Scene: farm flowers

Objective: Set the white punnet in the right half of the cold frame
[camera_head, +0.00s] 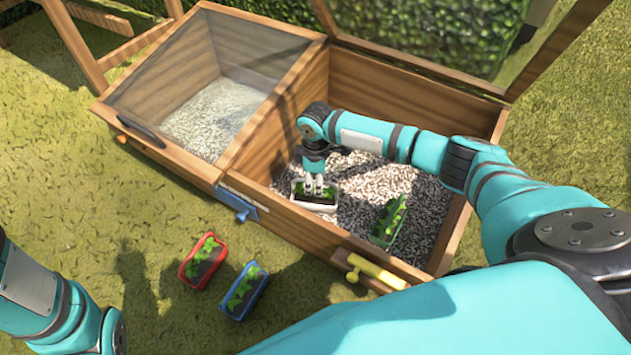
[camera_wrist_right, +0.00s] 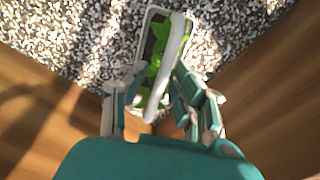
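The white punnet (camera_head: 316,205), with green seedlings in dark soil, sits on the gravel in the right half of the cold frame (camera_head: 415,95), near the front wall. It also shows in the right wrist view (camera_wrist_right: 150,42), with its white handle upright over the plants. My right gripper (camera_head: 313,186) points down over the punnet. In the wrist view its fingers (camera_wrist_right: 160,95) stand apart on either side of the handle, with a gap visible, so it looks open. Part of my left arm shows at the lower left; its gripper is out of view.
A green punnet (camera_head: 388,222) stands on the gravel to the right. Red (camera_head: 203,262) and blue (camera_head: 243,291) punnets stand on the grass in front. The left half's glass lid (camera_head: 215,65) is down; the right lid (camera_head: 560,45) is raised. A yellow handle (camera_head: 375,272) is on the front wall.

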